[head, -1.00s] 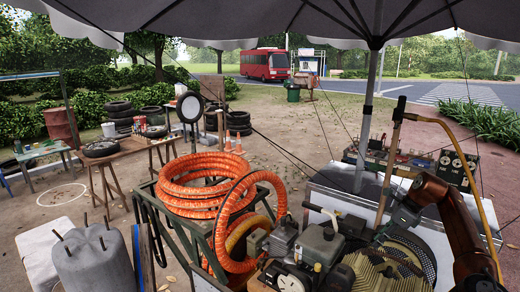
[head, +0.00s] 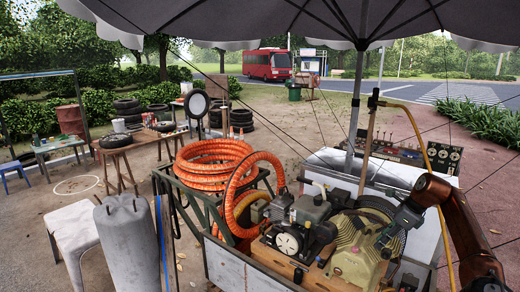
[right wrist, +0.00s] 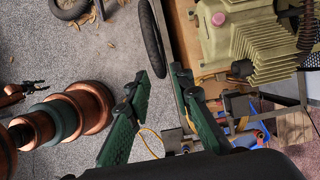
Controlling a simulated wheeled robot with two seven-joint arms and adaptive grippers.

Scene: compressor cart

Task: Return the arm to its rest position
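My right arm, copper-brown, comes in from the right edge in the head view. Its dark right gripper (head: 402,222) is beside the olive compressor (head: 358,252) and partly hard to make out against it. In the right wrist view, the gripper's two green fingers (right wrist: 160,78) stand apart with nothing held between them. The finned compressor (right wrist: 245,40) is beyond them at the upper right. A small dark claw on a copper part (right wrist: 32,88) shows at the left edge of the right wrist view; it looks like my left gripper, but its jaws are too small to read.
A cart (head: 225,272) carries the compressor, an engine (head: 305,222) and a coiled orange hose (head: 212,165). An umbrella pole (head: 357,100) and a yellow hose (head: 425,130) rise close to my right arm. A grey cylinder (head: 128,245) stands at the left front.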

